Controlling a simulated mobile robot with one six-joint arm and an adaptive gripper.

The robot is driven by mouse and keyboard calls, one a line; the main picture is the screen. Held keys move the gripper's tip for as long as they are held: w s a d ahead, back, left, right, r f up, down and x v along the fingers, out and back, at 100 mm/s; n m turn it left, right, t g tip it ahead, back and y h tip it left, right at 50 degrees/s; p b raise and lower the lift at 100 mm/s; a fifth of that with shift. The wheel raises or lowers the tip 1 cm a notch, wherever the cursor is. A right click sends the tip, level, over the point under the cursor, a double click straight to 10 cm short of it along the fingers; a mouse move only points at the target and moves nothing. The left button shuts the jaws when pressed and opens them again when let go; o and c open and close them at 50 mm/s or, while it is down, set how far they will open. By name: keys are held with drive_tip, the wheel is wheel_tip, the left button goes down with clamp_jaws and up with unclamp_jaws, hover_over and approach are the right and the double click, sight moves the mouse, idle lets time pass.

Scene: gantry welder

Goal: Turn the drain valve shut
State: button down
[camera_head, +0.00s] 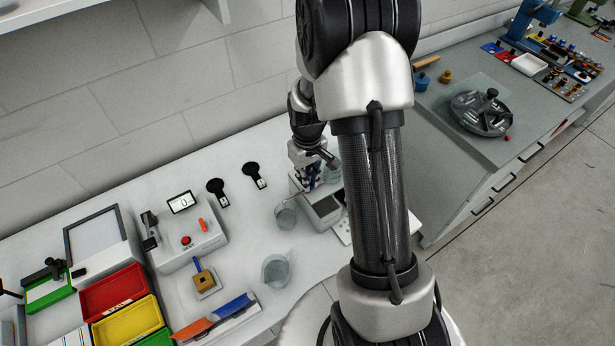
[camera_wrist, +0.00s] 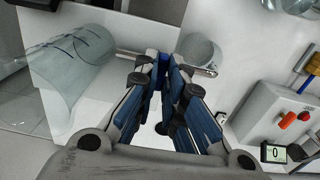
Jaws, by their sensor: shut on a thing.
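My gripper (camera_wrist: 168,66) has its blue-padded fingers close together in the wrist view, shut on the drain valve at the thin metal pipe (camera_wrist: 204,70). The fingertips hide the valve's handle, so its angle cannot be told. The pipe runs from a large clear vessel (camera_wrist: 68,72) at the left and its end shows right of the fingers. A small clear cup (camera_wrist: 203,48) stands by the pipe's end. In the head view my gripper (camera_head: 312,178) points down beside the clear vessel (camera_head: 332,172), which my arm partly hides.
A grey box (camera_head: 323,213) stands below the gripper. Glass beakers (camera_head: 276,271) stand on the white bench nearby. A device with a display and red button (camera_head: 187,240), and red and yellow trays (camera_head: 114,291), are at the left. A grey bench (camera_head: 455,150) lies right.

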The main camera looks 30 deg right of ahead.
drive_tip(key=c, duration=1.7)
unclamp_jaws()
wheel_tip(320, 180, up, 12)
drive_tip(key=shift+r, duration=0.1)
